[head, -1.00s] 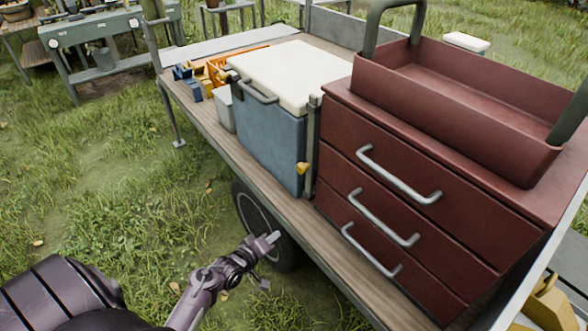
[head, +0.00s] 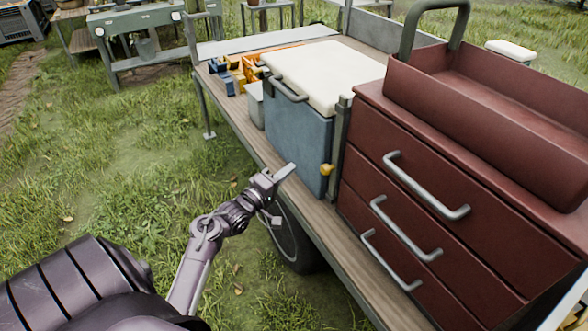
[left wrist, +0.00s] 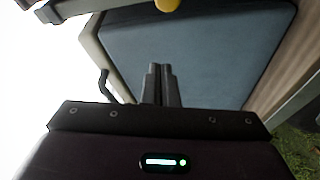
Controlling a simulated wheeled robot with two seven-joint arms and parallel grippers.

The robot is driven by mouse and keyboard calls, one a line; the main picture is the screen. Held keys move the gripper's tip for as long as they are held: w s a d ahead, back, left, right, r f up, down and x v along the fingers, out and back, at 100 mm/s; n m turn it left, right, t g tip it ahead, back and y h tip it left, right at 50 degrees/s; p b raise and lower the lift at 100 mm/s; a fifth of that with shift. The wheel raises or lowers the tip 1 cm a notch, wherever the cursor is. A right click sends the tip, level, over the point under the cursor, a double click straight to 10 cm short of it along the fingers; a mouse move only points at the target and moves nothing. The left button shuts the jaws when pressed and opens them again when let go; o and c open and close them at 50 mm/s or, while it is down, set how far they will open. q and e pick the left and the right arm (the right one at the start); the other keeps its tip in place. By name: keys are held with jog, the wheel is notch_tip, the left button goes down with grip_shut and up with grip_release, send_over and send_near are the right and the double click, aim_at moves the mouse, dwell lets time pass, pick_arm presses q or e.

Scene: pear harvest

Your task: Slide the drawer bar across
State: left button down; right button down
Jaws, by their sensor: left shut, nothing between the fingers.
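A red drawer chest (head: 430,215) with several grey handles stands on the wooden trailer bed in the head view. A grey upright bar (head: 338,145) with a yellow knob (head: 327,170) stands at its left edge, beside the blue cooler (head: 298,145). The knob also shows at the top edge of the left wrist view (left wrist: 167,4). My left gripper (head: 284,177) is shut and empty, in front of the cooler and left of the knob, apart from it. Its closed fingers show in the left wrist view (left wrist: 161,84) against the cooler's blue side. My right gripper is not in view.
A red open tray (head: 480,120) sits on top of the chest. The trailer bed edge (head: 312,225) and a wheel (head: 290,240) lie beside my left arm. Small blue and yellow items and an orange crate stand behind the cooler. Open grass lies to the left.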

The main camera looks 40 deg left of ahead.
aim_at(325, 171)
pick_arm(q)
jog(key=w, duration=0.7)
jog(key=shift+w+d+r, duration=0.2)
jog(key=shift+w+r, duration=0.1)
jog(key=shift+r, duration=0.05)
jog(key=d, duration=0.1)
jog(key=d+p, duration=0.1)
jog(key=shift+s+d+f, duration=0.2)
jog(key=shift+d+f, duration=0.2)
jog(key=shift+s+d+f, duration=0.15)
jog(key=shift+s+d, duration=0.1)
jog(key=shift+d, duration=0.2)
jog(key=d+p, duration=0.1)
jog(key=s+d+p, duration=0.1)
jog(key=d, duration=0.1)
jog(key=shift+s+d+p, duration=0.1)
jog(key=shift+s+p, duration=0.1)
jog(key=shift+p, duration=0.15)
jog(key=shift+d, duration=0.15)
